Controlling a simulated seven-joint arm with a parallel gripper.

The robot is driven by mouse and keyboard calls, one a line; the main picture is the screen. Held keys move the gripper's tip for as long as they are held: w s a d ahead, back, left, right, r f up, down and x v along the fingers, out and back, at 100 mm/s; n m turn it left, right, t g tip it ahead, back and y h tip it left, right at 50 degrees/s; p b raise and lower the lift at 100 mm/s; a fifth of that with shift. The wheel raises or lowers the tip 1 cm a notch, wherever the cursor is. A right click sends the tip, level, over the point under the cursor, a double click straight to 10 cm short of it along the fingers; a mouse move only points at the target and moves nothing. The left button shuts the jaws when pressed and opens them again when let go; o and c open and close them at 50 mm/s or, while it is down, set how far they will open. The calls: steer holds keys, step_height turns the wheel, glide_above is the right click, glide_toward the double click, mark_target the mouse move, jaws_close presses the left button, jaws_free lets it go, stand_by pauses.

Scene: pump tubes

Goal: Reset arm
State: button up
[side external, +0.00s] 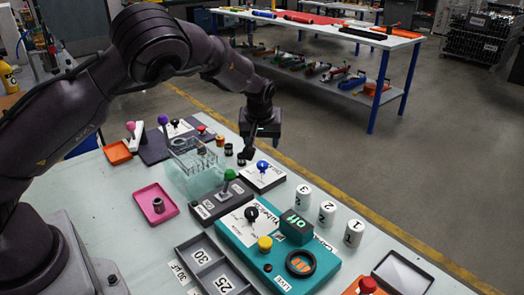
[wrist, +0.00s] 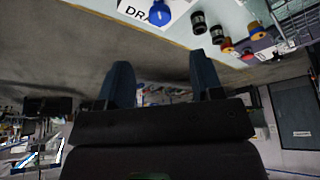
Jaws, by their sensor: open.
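My gripper (side external: 250,145) hangs above the far edge of the table in the side external view, close behind the box with the blue knob (side external: 262,166). In the wrist view its two dark fingers (wrist: 163,85) stand apart with nothing between them. The wrist camera looks past the table edge to the floor and room. A clear rack of tubes (side external: 190,160) stands left of my gripper. A teal pump unit (side external: 262,245) with a lit green display sits nearer the camera.
White cylinders numbered 1, 2 and 3 (side external: 327,213) stand right of the pump. A pink tray (side external: 156,203) and a grey compartment tray (side external: 205,262) lie at the left and front. Small black cylinders (wrist: 198,22) stand near the table's far edge.

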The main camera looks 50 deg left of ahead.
steer(key=shift+v, duration=1.05)
steer(key=s+d+r+m+g+h, duration=0.1)
steer(key=s+d+m+g+h, duration=0.15)
steer(key=s, duration=0.75)
steer(key=s+d+r+m+t, duration=0.1)
steer(key=s+r+m+t, duration=0.1)
steer(key=s+r, duration=0.7)
steer(key=s+d+r+m+t, duration=0.1)
steer(key=s+r+m+t, duration=0.2)
steer(key=s+r, duration=0.5)
steer(key=shift+s+d+r+m+h, duration=0.4)
steer(key=shift+s+m, duration=0.45)
steer(key=shift+s, duration=1.7)
